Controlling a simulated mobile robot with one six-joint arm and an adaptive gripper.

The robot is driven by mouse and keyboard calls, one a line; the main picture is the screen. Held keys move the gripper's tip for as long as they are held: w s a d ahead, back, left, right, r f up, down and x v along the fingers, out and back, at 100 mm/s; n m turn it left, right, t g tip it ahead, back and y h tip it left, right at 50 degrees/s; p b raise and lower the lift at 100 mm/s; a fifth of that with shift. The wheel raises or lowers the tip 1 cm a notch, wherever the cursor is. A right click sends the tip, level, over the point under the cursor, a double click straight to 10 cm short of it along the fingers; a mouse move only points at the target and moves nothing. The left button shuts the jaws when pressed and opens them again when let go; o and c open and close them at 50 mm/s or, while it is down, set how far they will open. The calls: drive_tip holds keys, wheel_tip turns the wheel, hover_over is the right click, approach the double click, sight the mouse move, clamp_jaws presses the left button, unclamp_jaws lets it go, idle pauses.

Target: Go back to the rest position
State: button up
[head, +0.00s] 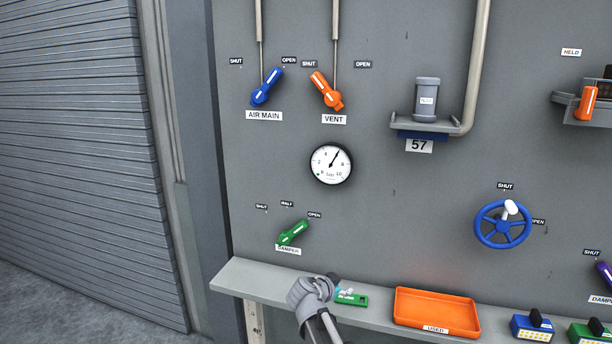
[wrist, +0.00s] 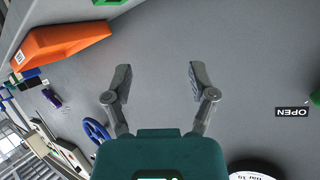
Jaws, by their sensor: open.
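My gripper (wrist: 160,80) is open, with two grey fingers spread apart and nothing between them in the wrist view. In the head view my grey arm reaches up from the bottom edge to the front of the shelf (head: 236,276). It hides part of the shelf there, and the fingers are hard to make out. The green damper lever (head: 293,233) is above the arm, apart from it, and points toward its OPEN label.
An orange tray (head: 436,310) sits on the shelf to the right. The blue AIR MAIN lever (head: 266,87) points to OPEN, the orange VENT lever (head: 326,91) to SHUT. A gauge (head: 331,164) and blue handwheel (head: 502,228) are on the panel. A shutter (head: 80,150) is at left.

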drive_tip(key=s+d+f+n+g+y, duration=0.2)
drive_tip(key=s+f+n+g, duration=0.1)
drive_tip(key=s, duration=0.4)
drive_tip(key=s+d+f+n+g+y+b, duration=0.1)
drive_tip(key=s+d+f+n+g+y, duration=0.1)
drive_tip(key=s+f+n+g+y, duration=0.1)
drive_tip(key=s+d+f+n+g+y, duration=0.3)
drive_tip(key=s+f+n+g, duration=0.1)
drive_tip(key=s, duration=0.6)
drive_tip(key=shift+s+f+n, duration=0.3)
drive_tip(key=shift+f+n, duration=0.2)
drive_tip(key=shift+f, duration=0.4)
